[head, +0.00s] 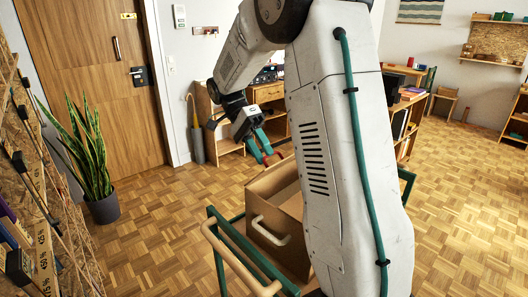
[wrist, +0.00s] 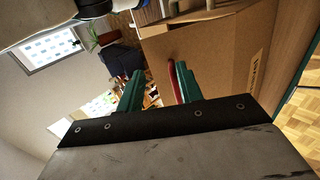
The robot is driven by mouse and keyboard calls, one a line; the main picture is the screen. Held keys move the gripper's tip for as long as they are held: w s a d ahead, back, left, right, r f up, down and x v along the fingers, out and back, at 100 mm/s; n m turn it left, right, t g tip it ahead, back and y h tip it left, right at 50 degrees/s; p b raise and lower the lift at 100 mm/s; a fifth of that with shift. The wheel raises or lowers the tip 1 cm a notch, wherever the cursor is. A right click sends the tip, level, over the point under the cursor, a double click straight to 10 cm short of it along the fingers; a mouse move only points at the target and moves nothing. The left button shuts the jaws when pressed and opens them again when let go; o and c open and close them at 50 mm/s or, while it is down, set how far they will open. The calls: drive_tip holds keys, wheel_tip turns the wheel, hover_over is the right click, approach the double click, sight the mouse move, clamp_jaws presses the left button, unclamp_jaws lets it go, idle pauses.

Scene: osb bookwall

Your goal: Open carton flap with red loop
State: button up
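The brown cardboard carton (head: 262,215) stands beside my arm, and my arm hides its right part. A pale bar handle shows in front of its near side. In the wrist view a broad cardboard panel (wrist: 222,50) fills the upper right; I cannot tell whether it is the flap. The red loop (wrist: 175,82) shows between my green fingers, close to the right one. In the head view the red loop (head: 273,158) is at my fingertips, above the carton's far edge. My gripper (head: 262,152) is open, its fingers apart (wrist: 160,86). Contact with the loop is unclear.
A green-framed cart (head: 234,241) with a wooden handle bar is around the carton. A potted plant (head: 91,150) stands left by the door. A wooden desk (head: 268,93) is behind the gripper.

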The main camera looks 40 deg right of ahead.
drive_tip(key=shift+s+a+r, duration=0.1)
drive_tip(key=shift+s, duration=0.65)
drive_tip(key=shift+r, duration=0.1)
